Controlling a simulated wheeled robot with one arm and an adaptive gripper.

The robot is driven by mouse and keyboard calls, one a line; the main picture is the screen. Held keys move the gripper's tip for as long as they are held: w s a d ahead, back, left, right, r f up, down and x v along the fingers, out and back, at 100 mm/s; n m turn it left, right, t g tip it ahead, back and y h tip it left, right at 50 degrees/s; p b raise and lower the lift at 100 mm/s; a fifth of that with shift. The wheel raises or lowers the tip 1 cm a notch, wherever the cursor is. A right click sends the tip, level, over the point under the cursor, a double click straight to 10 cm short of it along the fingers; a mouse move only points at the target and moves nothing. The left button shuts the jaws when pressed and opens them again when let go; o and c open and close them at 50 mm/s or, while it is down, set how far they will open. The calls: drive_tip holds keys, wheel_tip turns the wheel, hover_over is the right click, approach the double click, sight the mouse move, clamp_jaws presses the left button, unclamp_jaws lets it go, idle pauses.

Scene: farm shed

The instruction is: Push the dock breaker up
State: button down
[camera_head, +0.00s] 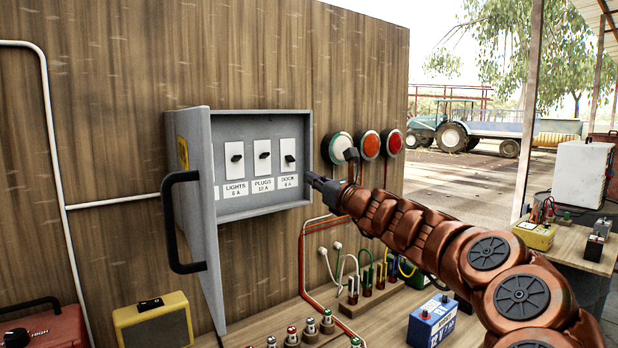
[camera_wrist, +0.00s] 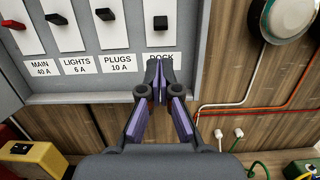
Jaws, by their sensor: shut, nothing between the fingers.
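The dock breaker (camera_head: 289,159) is a small black lever on a white plate, rightmost in the grey breaker box (camera_head: 262,208). In the wrist view the dock breaker (camera_wrist: 160,22) sits a little lower on its plate than the plugs breaker (camera_wrist: 105,14) beside it. My gripper (camera_head: 314,180) is shut and empty at the lower right edge of the box. In the wrist view my gripper (camera_wrist: 160,77) has its tips below the dock lever and partly covers the DOCK label. The tips look apart from the lever.
The box door (camera_head: 205,235) stands open at left with a black handle (camera_head: 170,225). Right of the box are several round lamps, one a red lamp (camera_head: 394,142). Coloured cables, a yellow box (camera_head: 155,320) and a blue battery (camera_head: 432,322) are below.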

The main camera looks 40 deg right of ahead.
sight(287, 165)
drive_tip(key=shift+w+r+p, duration=0.15)
drive_tip(key=shift+w+r, duration=0.05)
drive_tip(key=shift+w, duration=1.2)
drive_tip(key=shift+w+r+p, duration=0.2)
drive_tip(key=shift+w+r, duration=0.05)
drive_tip(key=shift+w, duration=1.1)
drive_tip(key=shift+w+r+p, duration=0.15)
drive_tip(key=shift+w+r, duration=0.05)
drive_tip(key=shift+w, duration=1.2)
drive_tip(key=shift+a+r+p, duration=0.1)
drive_tip(key=shift+r+p, duration=0.15)
drive_tip(key=shift+p, duration=0.55)
drive_tip(key=shift+s+f+g, duration=0.1)
drive_tip(key=shift+g, duration=0.2)
